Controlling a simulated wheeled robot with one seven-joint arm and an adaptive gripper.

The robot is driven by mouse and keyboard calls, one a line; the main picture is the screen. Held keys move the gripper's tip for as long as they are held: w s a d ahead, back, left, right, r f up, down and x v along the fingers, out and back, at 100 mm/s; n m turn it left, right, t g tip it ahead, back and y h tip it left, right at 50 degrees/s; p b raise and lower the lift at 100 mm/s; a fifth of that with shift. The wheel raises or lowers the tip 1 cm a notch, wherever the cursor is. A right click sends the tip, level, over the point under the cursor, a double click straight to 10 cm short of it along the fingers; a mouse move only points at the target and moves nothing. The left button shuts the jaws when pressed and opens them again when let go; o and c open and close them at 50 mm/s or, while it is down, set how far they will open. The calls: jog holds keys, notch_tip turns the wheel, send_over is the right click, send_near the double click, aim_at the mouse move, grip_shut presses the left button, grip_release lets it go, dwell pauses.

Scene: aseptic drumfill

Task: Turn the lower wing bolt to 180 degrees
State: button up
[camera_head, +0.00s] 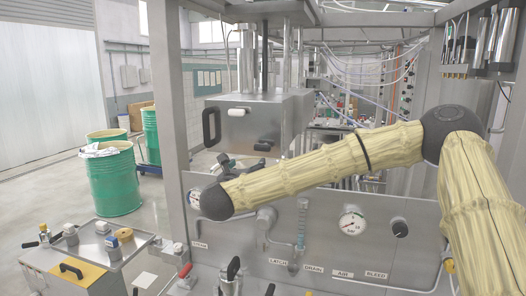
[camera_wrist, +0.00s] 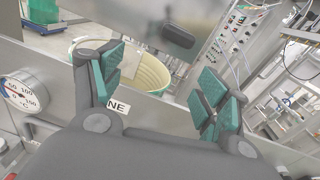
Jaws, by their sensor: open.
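A steel box (camera_head: 262,115) hangs in the middle of the head view. Its front has a white knob (camera_head: 237,135) and, lower and to the right, a dark elongated knob (camera_head: 263,146). I cannot tell for certain which part is the lower wing bolt; the dark knob is lower. In the wrist view a dark knob (camera_wrist: 178,36) shows on a blurred steel face, beyond my fingertips. My gripper (camera_wrist: 156,88) is open, its green-padded fingers wide apart with nothing between them.
Below is a steel panel (camera_head: 325,222) with a pressure gauge (camera_head: 352,223) and valve handles. A dial gauge (camera_wrist: 22,92) is at the wrist view's left. A green drum (camera_head: 108,180) stands at left. A frame post (camera_head: 172,100) rises beside the box.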

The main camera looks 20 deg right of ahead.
aim_at(261, 148)
jog(key=w+d+r+p, duration=0.1)
jog(key=w+d, duration=0.1)
jog(key=w+d+r+m+p, duration=0.1)
jog(key=w+d+p, duration=0.1)
jog(key=w, duration=0.1)
jog(key=w+d+r+m+p, duration=0.1)
jog(key=w+d+p, duration=0.1)
jog(key=shift+w+d+r+h, duration=0.2)
jog(key=shift+d+r+h, duration=0.05)
jog(key=shift+h, duration=0.15)
jog(key=shift+f+p+x, duration=0.2)
jog(key=shift+p+x, duration=0.4)
jog(key=shift+x, duration=0.3)
jog(key=shift+c, duration=0.2)
jog(key=c, duration=1)
